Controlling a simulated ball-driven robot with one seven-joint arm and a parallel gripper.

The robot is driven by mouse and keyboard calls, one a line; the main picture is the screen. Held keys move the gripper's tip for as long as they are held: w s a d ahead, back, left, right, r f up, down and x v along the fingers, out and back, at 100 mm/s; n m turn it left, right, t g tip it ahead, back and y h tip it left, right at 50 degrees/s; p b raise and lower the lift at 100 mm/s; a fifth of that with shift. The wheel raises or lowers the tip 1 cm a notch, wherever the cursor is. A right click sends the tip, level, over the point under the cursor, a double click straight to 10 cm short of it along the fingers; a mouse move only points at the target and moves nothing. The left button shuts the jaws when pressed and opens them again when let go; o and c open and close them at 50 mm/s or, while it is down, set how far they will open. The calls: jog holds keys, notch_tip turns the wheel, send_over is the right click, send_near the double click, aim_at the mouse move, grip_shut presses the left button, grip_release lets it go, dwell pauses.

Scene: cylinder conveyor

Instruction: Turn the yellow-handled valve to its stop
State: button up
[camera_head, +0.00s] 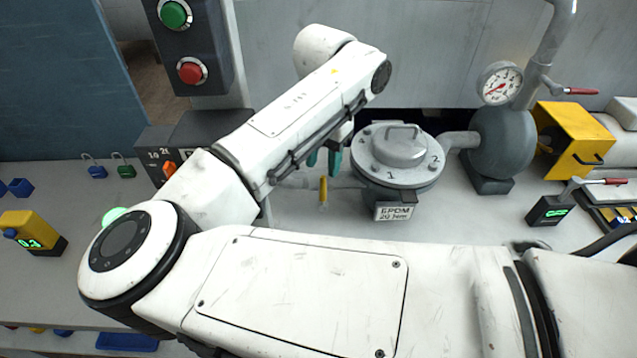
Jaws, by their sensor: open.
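The yellow valve handle (323,190) is small and stands near upright in the picture. It sits on a thin grey pipe at the left of a round grey vessel (402,175) with a bolted lid marked 1 and 2. My gripper (324,160) shows two teal fingertips pointing down, a little apart. They appear just above and behind the yellow handle in the picture, with nothing seen between them. I cannot tell how far they are from it. My arm hides part of the pipe and the gripper body.
A pressure gauge (499,84) and a red-handled lever (580,91) are on piping at the back right. A yellow box (573,142) stands at the right. A switch box (168,160) stands left, near two padlocks (122,169).

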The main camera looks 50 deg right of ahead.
send_over(322, 209)
jog(key=f, duration=0.5)
jog(key=f+p, duration=0.1)
jog(key=f, duration=0.2)
jog(key=shift+w+d+f, duration=0.15)
jog(key=shift+w+d, duration=0.05)
jog(key=shift+d, duration=0.2)
jog(key=shift+c, duration=0.2)
grip_shut()
